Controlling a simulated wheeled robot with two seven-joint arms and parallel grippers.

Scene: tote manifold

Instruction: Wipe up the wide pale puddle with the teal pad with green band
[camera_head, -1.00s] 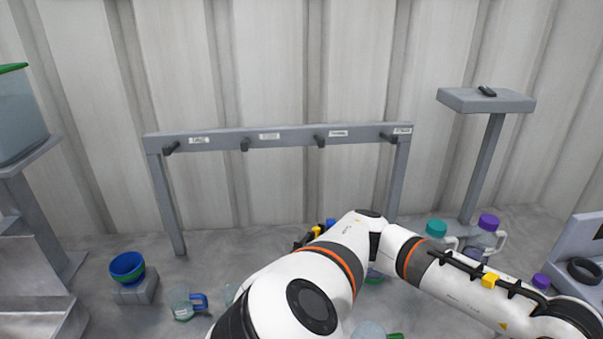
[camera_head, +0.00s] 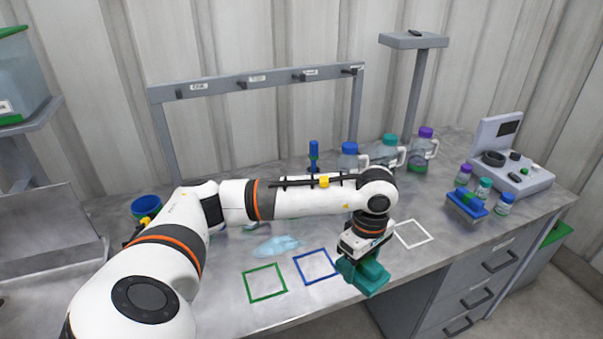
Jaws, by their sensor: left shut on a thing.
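The wide pale blue puddle (camera_head: 276,246) lies on the grey worktop, left of the middle. My left arm reaches across above it to the right. My left gripper (camera_head: 356,266) points down near the front edge of the worktop, right of the puddle and apart from it. It is shut on the teal pad (camera_head: 370,279); the pad's green band is hard to make out at this size. I cannot tell whether the pad touches the worktop. My right gripper is not in view.
A green square outline (camera_head: 265,294), a blue one (camera_head: 298,262) and a white one (camera_head: 431,236) mark the worktop (camera_head: 225,312). Jugs (camera_head: 391,150) stand behind the arm. Small bottles, a blue sponge-like block (camera_head: 467,203) and a grey device (camera_head: 525,178) are at right.

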